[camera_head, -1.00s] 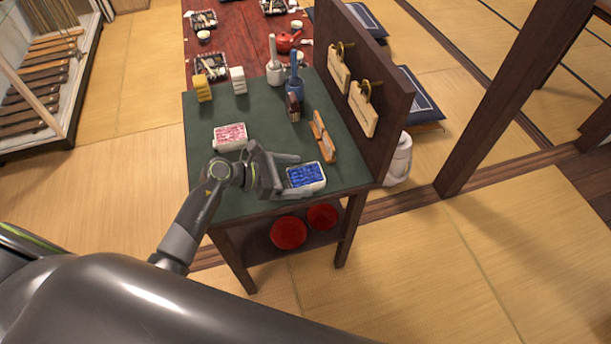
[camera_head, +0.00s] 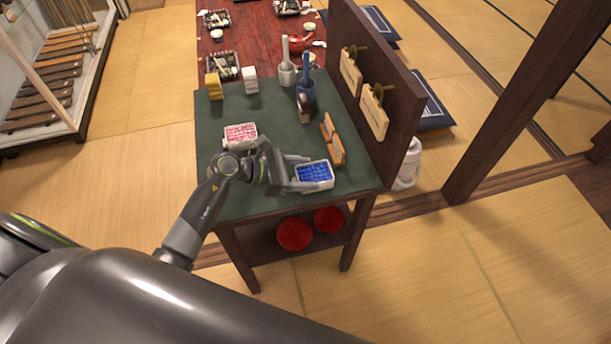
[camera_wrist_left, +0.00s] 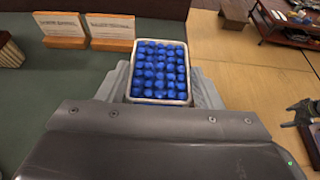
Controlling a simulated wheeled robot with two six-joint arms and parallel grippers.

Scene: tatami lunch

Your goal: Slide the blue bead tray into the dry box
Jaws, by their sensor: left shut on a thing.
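The blue bead tray (camera_head: 314,176), a white-rimmed tray full of blue beads, is at the near right of the green-topped table (camera_head: 222,190). In the left wrist view the blue bead tray (camera_wrist_left: 158,72) sits between the fingers. My left gripper (camera_head: 303,173) comes from the left and is shut on it, one finger along each side. I cannot tell whether the tray touches the tabletop. I cannot make out a dry box in either view.
A pink bead tray (camera_head: 240,135) lies behind my left gripper. Two small wooden card stands (camera_head: 333,141) are beyond the blue tray. A dark upright board (camera_head: 405,90) edges the table's right side. Red bowls (camera_head: 294,234) are underneath.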

